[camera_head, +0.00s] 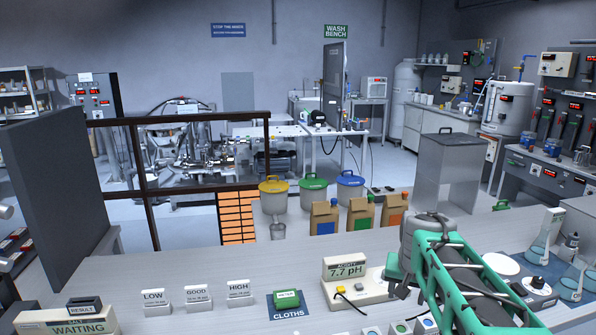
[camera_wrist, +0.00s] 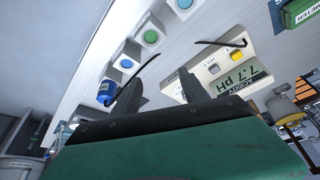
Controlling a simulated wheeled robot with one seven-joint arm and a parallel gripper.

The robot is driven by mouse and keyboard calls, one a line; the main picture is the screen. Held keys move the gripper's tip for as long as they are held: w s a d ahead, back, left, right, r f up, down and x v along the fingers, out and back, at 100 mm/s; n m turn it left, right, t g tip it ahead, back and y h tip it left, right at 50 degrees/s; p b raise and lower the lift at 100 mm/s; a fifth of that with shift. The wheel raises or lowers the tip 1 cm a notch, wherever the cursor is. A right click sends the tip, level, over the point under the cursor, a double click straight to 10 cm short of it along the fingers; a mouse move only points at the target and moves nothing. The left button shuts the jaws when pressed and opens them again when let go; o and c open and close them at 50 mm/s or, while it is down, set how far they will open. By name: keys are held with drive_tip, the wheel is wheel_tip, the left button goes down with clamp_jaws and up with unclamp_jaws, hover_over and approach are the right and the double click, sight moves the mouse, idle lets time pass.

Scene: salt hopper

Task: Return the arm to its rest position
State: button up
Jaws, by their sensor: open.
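My green arm (camera_head: 455,265) reaches in from the lower right of the head view over the white bench. My gripper (camera_head: 399,286) is at its end, just right of the acidity meter (camera_head: 352,280), which reads 7.7 pH. In the wrist view my gripper (camera_wrist: 163,84) shows two dark fingers set apart with nothing between them. The meter (camera_wrist: 228,72) lies beyond the fingers on the right there, and a blue object (camera_wrist: 107,92) is beyond the left finger. Whether the fingers touch anything is unclear.
Signs LOW, GOOD and HIGH (camera_head: 238,290) stand on the bench, with a green box on the CLOTHS mat (camera_head: 288,313). Paper bags (camera_head: 361,215) line the back edge. Glass flasks (camera_head: 572,280) stand right of my arm. Coloured round buttons (camera_wrist: 152,37) sit near the meter.

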drive_tip(key=s+a+f+n, duration=0.1)
drive_tip(key=s+a, duration=0.2)
drive_tip(key=s, duration=0.4)
drive_tip(key=s+a+f+n+y, duration=0.1)
drive_tip(key=s+a+f+n, duration=0.1)
drive_tip(key=s+a, duration=0.2)
drive_tip(key=s+a+f+n, duration=0.1)
drive_tip(key=s+a+f, duration=0.1)
drive_tip(key=s, duration=0.8)
drive_tip(key=shift+a+f+n+g+y, duration=0.3)
drive_tip(key=shift+a+g+y, duration=0.1)
drive_tip(key=shift+a, duration=0.45)
